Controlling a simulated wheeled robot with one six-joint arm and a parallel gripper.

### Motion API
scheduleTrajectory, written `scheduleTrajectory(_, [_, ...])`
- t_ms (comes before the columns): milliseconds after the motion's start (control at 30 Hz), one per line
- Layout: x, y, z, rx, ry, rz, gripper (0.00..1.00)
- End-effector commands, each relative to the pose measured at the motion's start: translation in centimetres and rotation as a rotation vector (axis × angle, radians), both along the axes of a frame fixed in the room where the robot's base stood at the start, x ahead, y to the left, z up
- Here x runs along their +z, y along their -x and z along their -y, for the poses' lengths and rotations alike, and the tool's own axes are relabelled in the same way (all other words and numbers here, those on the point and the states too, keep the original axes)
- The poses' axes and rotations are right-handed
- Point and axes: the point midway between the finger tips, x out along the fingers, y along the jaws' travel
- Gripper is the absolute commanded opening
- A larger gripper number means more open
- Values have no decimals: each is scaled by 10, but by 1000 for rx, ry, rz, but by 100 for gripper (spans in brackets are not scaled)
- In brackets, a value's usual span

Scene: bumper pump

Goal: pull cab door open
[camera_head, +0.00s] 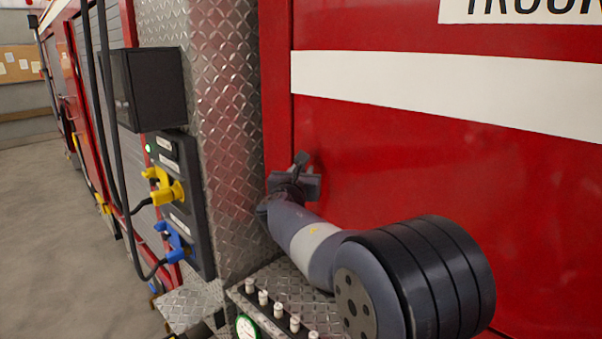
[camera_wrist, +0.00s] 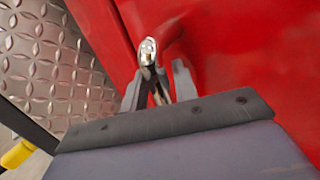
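The red cab door (camera_head: 400,160) with a white stripe fills the right of the head view and also much of the wrist view (camera_wrist: 240,60). A small chrome handle (camera_wrist: 148,52) shows near the door's left edge in the wrist view. My gripper (camera_head: 304,168) is at the lower left of the door, close to its surface. In the wrist view my gripper (camera_wrist: 160,78) has its two fingers apart, with the handle between them. Red shows between the handle and the right finger. The handle is hidden behind my gripper in the head view.
A diamond-plate metal column (camera_head: 225,130) stands left of the door. A dark panel with yellow (camera_head: 165,187) and blue (camera_head: 175,242) connectors is further left. A ledge with several small knobs (camera_head: 278,311) and a green gauge (camera_head: 246,328) lies below my arm. Floor (camera_head: 60,230) is clear at left.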

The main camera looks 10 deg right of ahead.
Motion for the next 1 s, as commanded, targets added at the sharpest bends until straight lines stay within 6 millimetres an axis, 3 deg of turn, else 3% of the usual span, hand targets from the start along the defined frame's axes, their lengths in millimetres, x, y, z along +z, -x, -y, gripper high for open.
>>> scheduleTrajectory(333, [0, 0, 0, 0, 0, 0, 0])
scheduleTrajectory(767, [0, 2, -5, 7, 0, 0, 0])
scheduleTrajectory(1000, [-2, 20, -40, 63, -2, -1, 0])
